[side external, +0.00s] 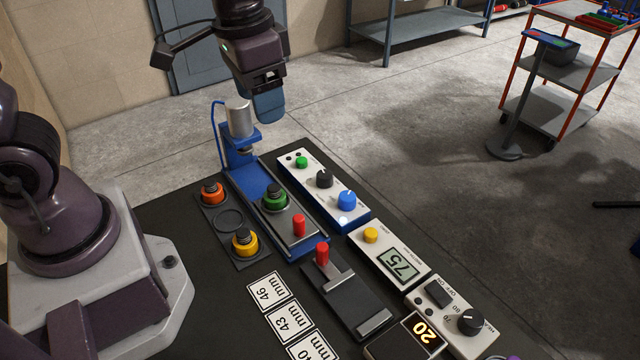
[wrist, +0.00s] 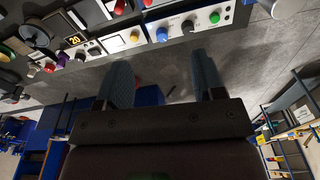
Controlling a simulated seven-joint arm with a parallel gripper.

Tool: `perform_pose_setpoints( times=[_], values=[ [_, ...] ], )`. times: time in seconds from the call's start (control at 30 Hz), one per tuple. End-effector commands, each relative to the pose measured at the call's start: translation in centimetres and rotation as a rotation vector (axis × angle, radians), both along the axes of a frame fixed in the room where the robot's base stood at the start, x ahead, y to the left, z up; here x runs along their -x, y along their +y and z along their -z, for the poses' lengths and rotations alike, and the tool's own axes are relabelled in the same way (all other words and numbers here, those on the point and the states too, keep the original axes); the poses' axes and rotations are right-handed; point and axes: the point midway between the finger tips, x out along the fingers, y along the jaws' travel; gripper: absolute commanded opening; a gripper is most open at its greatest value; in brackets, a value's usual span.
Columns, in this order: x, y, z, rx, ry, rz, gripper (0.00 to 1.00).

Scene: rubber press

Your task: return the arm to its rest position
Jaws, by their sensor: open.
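My gripper (side external: 266,100) hangs above the far end of the black workbench, behind the blue press. In the wrist view my gripper (wrist: 165,80) shows two blue-grey fingers spread apart with nothing between them. In the side view the fingers overlap, so the gap is hidden there. My arm is raised clear of the bench, with the fingers apart from the press (side external: 240,135) with its silver cylinder.
The black bench (side external: 170,230) holds a white control box (side external: 320,185) with knobs, a display reading 75 (side external: 398,262), colored round parts and number cards (side external: 268,291). A red-framed cart (side external: 570,75) and a shelf (side external: 420,25) stand beyond.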

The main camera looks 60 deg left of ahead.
Motion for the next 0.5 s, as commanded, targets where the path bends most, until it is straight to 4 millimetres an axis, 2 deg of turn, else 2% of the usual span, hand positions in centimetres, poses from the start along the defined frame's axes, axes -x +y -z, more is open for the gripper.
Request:
perform_pose_setpoints(
  times=[0.03, 0.1, 0.23, 0.33, 0.5],
  values=[
    [1.5, 0.4, -1.2, 0.007, -0.041, -0.013, 0.62],
    [3.4, 0.8, -2.5, 0.016, -0.09, -0.03, 0.62],
    [6.4, 1.5, -4.1, 0.028, -0.189, -0.058, 0.62],
    [8.0, 1.8, -5.1, 0.034, -0.262, -0.076, 0.62],
    [9.1, 2.2, -6.7, 0.036, -0.361, -0.092, 0.62]
  ],
)
